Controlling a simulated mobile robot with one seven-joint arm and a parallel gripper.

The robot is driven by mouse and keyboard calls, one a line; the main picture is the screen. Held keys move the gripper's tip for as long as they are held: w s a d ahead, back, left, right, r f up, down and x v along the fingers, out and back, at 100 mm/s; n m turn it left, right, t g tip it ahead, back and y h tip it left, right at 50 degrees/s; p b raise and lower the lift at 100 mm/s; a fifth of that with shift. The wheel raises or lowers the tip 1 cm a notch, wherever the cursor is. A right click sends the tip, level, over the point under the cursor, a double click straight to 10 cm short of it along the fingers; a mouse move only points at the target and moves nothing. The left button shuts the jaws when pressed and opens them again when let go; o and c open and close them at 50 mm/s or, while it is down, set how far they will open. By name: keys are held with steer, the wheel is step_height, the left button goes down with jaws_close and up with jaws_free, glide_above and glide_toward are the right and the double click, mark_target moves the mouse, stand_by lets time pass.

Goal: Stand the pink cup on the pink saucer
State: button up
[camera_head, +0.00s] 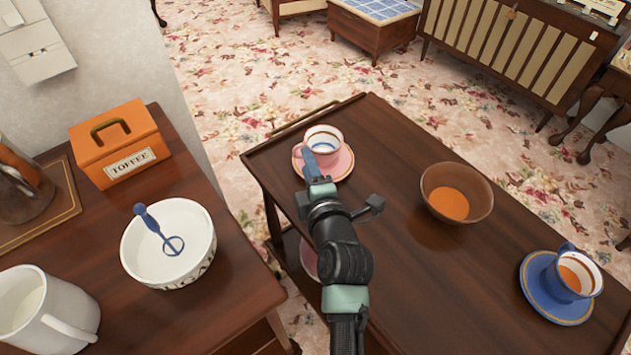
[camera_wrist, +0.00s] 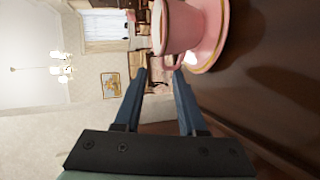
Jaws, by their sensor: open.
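The pink cup (camera_head: 323,139) stands upright on the pink saucer (camera_head: 343,167), near the far left corner of the dark wooden table. In the wrist view, which is turned sideways, the cup (camera_wrist: 181,22) rests base-on to the gold-rimmed saucer (camera_wrist: 212,52). The cup's handle points toward my gripper (camera_head: 308,163). In the wrist view the gripper's (camera_wrist: 161,72) two blue fingers are apart, with the handle close to their tips. I cannot tell whether either finger touches the handle. The arm hides part of the saucer in the head view.
A brown bowl (camera_head: 457,191) and a blue cup (camera_head: 574,273) on a blue saucer (camera_head: 540,287) stand to the right on the table (camera_head: 420,290). The left counter holds a whisk bowl (camera_head: 168,243), a toffee tin (camera_head: 120,145) and a white jug (camera_head: 45,312).

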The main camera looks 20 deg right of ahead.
steer(key=v, duration=0.6)
steer(key=w+a+r+m+t, duration=0.2)
steer(key=a+r+m+t, duration=0.1)
steer(key=r, duration=1)
steer(key=w+a+r+m+t, duration=0.1)
steer(key=a+r+m+t, duration=0.2)
steer(key=r, duration=1.1)
steer(key=s+a+r+m+t, duration=0.2)
steer(key=s+r+m, duration=0.1)
steer(key=r, duration=0.5)
steer(key=s+a+r+m+t, duration=0.1)
steer(key=s+r+m, duration=0.3)
steer(key=r, duration=0.4)
steer(key=s+a+r+m+t+y, duration=0.1)
steer(key=s+a+r+m+t, duration=0.1)
steer(key=s+r, duration=0.4)
step_height(320, 180, up, 2)
steer(key=shift+a+r+m+t, duration=0.1)
steer(key=shift+a+m+t, duration=0.2)
steer(key=shift+m+t, duration=0.45)
